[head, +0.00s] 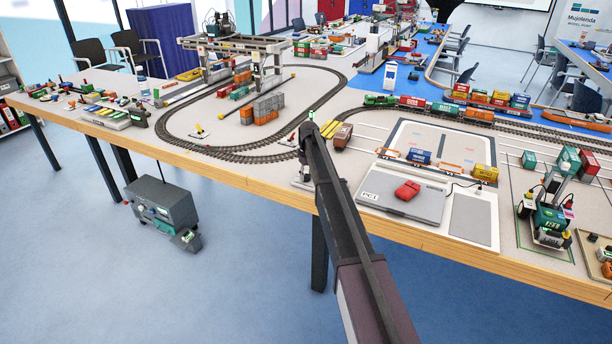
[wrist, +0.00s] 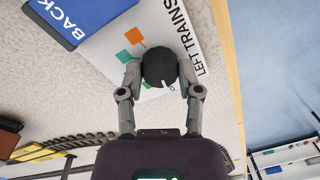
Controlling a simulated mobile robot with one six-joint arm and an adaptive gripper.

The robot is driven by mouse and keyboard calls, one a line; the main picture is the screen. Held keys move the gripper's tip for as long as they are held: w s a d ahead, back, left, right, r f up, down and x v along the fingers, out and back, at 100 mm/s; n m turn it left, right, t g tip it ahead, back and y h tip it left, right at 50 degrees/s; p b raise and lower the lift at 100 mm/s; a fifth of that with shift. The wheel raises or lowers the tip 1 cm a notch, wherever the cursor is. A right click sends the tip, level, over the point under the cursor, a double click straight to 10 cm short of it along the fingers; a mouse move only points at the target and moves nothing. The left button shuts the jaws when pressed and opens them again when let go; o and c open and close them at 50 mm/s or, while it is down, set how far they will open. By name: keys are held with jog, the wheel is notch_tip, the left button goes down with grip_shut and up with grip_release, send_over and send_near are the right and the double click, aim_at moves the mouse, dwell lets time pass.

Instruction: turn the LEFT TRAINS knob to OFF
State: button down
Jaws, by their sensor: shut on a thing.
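The LEFT TRAINS knob (wrist: 159,68) is a dark round knob with a thin white pointer mark on its lower right side in the wrist view. It stands on a white panel (wrist: 178,28) that bears the words LEFT TRAINS and small orange and green squares. My gripper (wrist: 160,66) is shut on the knob, with one grey finger on each side. No OFF marking is readable. In the head view my arm reaches over the table's front edge and hides most of the knob's place.
A blue block marked BACK (wrist: 62,18) lies beside the panel. The railway track (head: 262,157) curves just behind my arm. The wooden table edge (head: 243,179) runs close by.

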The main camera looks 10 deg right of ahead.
jog(key=shift+c, duration=1.3)
grip_release()
jog(key=shift+m, duration=0.3)
